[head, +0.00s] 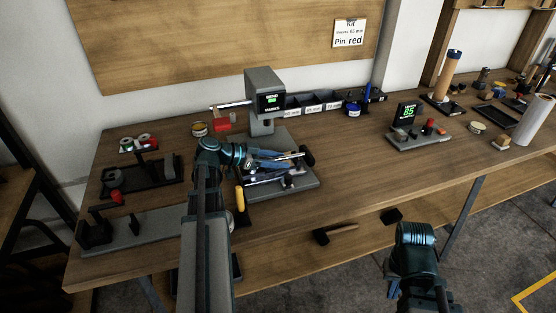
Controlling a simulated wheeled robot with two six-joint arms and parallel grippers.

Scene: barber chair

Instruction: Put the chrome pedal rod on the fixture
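My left arm reaches over the grey press-like station with a green display (265,100). My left gripper (290,163) is above its base plate (300,190), pointing right. A shiny rod with a black end piece (307,155) shows at the fingers; I cannot tell whether the fingers are closed on it or whether it is the chrome pedal rod. A long grey base with black upright supports (140,232), possibly the fixture, lies at the front left, partly hidden by my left arm. My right gripper (393,284) hangs in front of the table, away from the parts; its fingers are too small to read.
A black holder (140,178) and a red piece (117,197) lie at left. A yellow-handled tool (240,198) is beside my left arm. Labelled bins (313,105) stand behind. A station reading 85 (408,115) is at right. The table's middle right is clear.

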